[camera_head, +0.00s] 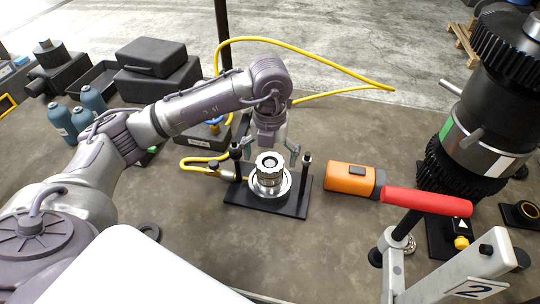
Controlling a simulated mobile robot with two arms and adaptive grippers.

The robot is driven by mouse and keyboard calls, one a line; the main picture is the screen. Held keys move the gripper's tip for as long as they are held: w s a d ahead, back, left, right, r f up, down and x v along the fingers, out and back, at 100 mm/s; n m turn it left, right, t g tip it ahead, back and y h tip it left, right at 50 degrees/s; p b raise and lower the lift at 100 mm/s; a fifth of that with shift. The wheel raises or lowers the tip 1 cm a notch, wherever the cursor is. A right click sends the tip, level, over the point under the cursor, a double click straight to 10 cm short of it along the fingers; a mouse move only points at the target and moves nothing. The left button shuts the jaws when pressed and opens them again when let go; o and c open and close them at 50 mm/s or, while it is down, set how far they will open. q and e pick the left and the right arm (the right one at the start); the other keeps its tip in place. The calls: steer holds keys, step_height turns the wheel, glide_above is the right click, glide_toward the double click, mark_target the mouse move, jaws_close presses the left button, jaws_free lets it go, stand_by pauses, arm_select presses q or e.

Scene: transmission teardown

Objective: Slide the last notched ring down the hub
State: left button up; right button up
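The hub (269,183) stands upright on a black plate (290,207) between two dark posts. A light notched ring (258,163) sits around the top of the hub, with more ring-like layers below it. I cannot tell exactly how many rings are stacked or how far down the top one sits. My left gripper (268,154) hangs just above and behind the hub. My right gripper is not in view.
An orange-and-black tool with a red handle (425,202) lies right of the plate. A yellow hose (330,70) loops behind. Black cases (160,55) and blue bottles (92,99) stand at left. A large geared shaft assembly (478,130) stands at right. Table in front is clear.

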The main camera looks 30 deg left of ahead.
arm_select(q)
step_height(320, 180, up, 19)
steer(key=p, duration=0.5)
steer(key=shift+p, duration=0.4)
stand_by(0.6)
